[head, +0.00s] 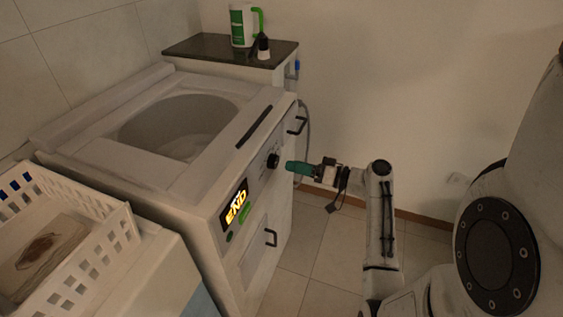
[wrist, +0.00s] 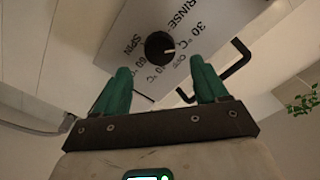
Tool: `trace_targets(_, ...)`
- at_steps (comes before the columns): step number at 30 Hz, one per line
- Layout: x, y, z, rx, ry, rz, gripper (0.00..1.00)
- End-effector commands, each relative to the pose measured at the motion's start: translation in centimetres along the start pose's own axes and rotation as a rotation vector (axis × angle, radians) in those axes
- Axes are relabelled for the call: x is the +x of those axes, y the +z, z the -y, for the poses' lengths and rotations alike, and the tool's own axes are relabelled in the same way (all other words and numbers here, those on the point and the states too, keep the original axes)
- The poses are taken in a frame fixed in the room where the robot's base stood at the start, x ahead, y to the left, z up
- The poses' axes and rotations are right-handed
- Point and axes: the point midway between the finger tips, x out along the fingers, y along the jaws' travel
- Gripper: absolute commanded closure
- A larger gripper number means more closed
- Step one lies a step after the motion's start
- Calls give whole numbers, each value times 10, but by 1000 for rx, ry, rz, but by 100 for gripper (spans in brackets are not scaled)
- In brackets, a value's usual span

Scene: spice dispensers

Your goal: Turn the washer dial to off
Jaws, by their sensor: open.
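The washer (head: 195,215) stands at the left in the head view, with an open round tub in its top. Its black dial (head: 273,160) is on the front panel, and the display beside it reads END. In the wrist view the dial (wrist: 159,46) is ringed by labels such as RINSE, SPIN and 30 °C; I cannot tell for sure which its white mark points at. My gripper (head: 290,167), with green fingers, is close in front of the panel near the dial. In the wrist view my gripper (wrist: 160,80) is open and empty, its fingertips to either side below the dial.
A white basket (head: 110,245) stands at the lower left. A dark-topped cabinet (head: 215,47) behind the washer holds a green and white jug (head: 243,25) and a small dark bottle (head: 263,46). The floor (head: 320,250) before the washer is clear.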

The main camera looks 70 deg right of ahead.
Motion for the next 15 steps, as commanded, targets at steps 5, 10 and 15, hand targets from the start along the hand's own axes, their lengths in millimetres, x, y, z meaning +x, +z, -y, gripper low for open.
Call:
trace_targets(5,30,-1,1,-1,-1,1,28)
trace_targets(10,47,0,0,0,0,1,28)
trace_targets(15,53,0,0,0,1,1,28)
